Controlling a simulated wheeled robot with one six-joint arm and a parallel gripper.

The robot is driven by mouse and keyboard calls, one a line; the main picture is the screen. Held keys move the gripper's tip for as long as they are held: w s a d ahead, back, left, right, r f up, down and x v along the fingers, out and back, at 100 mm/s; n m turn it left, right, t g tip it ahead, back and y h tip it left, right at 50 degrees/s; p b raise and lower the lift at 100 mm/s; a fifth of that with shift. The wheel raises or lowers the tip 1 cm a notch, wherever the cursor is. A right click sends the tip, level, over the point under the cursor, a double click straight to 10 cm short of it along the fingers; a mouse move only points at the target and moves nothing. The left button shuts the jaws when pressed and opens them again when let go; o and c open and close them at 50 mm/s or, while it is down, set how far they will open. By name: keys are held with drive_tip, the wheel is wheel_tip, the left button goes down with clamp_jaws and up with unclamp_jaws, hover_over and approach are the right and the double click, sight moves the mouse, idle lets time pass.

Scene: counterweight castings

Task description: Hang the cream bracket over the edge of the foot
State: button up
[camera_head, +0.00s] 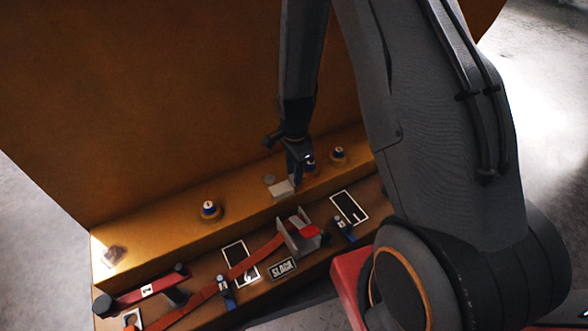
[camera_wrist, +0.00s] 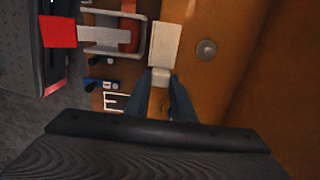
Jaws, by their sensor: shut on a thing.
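The cream bracket (camera_head: 281,188) is a small pale plate with a narrower tab. My gripper (camera_head: 295,174) is shut on that tab. In the wrist view the bracket (camera_wrist: 165,45) extends beyond the fingertips (camera_wrist: 160,82) of my gripper. The foot is the orange step (camera_head: 245,200) along the base of the tall orange casting. The bracket is at the front edge of this step, above the lower brown ledge. I cannot tell whether it touches the edge or is just above it. Its underside is hidden.
Several round knobs stand on the step, one to the left (camera_head: 209,210). On the lower ledge are a grey metal buckle (camera_head: 298,234) with a red strap, blue-banded clamps (camera_head: 226,292), white-framed plates and a "SLACK" label (camera_head: 282,269). A red bar (camera_head: 140,292) lies at far left.

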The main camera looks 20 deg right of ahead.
drive_tip(key=shift+f+b, duration=0.55)
drive_tip(key=shift+f, duration=1.55)
drive_tip(key=o, duration=1.1)
drive_tip(key=shift+o, duration=0.2)
wheel_tip(320, 180, up, 8)
drive_tip(key=p, duration=0.2)
drive_tip(key=shift+p, duration=0.3)
drive_tip(key=shift+f, duration=0.1)
